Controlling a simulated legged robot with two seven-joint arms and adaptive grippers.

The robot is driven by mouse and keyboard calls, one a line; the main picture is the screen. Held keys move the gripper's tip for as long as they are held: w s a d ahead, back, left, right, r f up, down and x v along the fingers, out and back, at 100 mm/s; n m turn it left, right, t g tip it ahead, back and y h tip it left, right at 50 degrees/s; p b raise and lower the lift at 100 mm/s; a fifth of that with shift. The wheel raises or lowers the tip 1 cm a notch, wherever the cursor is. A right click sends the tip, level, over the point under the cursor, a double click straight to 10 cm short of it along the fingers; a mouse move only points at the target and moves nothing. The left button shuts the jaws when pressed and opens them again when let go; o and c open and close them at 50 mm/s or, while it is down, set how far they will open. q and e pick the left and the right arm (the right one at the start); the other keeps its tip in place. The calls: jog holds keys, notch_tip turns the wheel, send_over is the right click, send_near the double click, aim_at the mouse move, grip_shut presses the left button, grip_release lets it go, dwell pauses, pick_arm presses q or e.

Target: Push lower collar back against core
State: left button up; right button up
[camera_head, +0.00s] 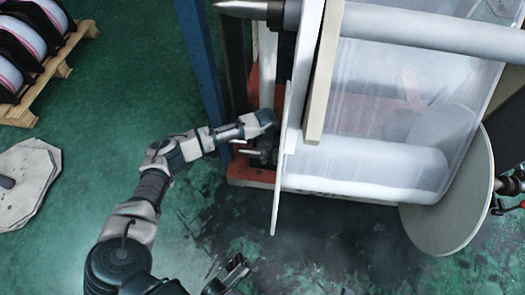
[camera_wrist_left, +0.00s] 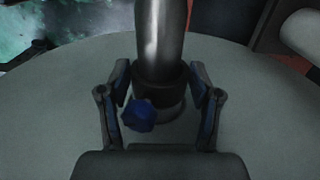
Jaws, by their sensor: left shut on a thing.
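The lower collar is a black ring with a blue knob on a metal shaft in the left wrist view (camera_wrist_left: 158,84). A paler ring shows at its base, against a broad grey disc (camera_wrist_left: 52,110). My left gripper (camera_wrist_left: 160,98) has a finger on each side of the collar and is shut on it. In the head view my left arm reaches the tower's lower left side, and the gripper itself is hard to make out. The lower film roll (camera_head: 360,168) lies between a left disc seen edge-on (camera_head: 279,190) and a right disc (camera_head: 450,215); its core is hidden.
A dark jointed part, apparently my right gripper (camera_head: 228,274), shows at the bottom edge. A blue post (camera_head: 200,60) stands left of the tower. An upper shaft (camera_head: 242,7) juts out above. A pallet with rolls (camera_head: 65,72) is far left. Green floor between is clear.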

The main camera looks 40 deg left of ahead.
pick_arm(q)
jog(key=shift+w+d, duration=0.2)
jog(key=shift+d, duration=0.15)
jog(key=shift+a+f, duration=0.1)
jog(key=o, duration=1.6)
jog(key=shift+f, duration=0.1)
jog(key=shift+r, duration=0.4)
notch_tip(320, 180, up, 11)
jog(key=shift+r, duration=0.1)
